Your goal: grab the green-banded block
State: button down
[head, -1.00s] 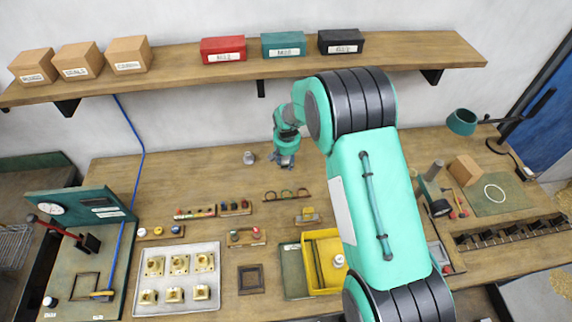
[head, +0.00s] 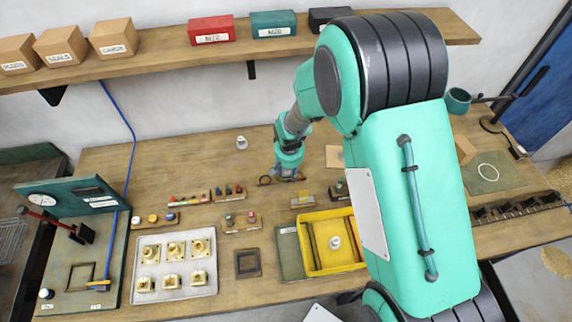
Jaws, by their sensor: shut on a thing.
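My gripper (head: 288,179) is low over the small rack (head: 265,181) in the middle of the bench, pointing down. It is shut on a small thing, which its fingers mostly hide. I cannot make out a green band in the grip. The gripper also covers the middle of the rack; a dark ring shows at the rack's left end. No block with a clear green band can be picked out elsewhere at this size.
In front of the rack are a small yellowish block (head: 303,200) and a yellow tray (head: 312,268) with a white-topped piece. Peg holders (head: 240,226) stand to the left, beyond a pale plate (head: 147,292) of brass parts. A small metal piece (head: 242,142) stands behind. The shelf (head: 175,62) runs along the wall.

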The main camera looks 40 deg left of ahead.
jog(key=shift+s+d+r, duration=0.1)
jog(key=shift+s+d, duration=0.35)
jog(key=shift+d, duration=0.05)
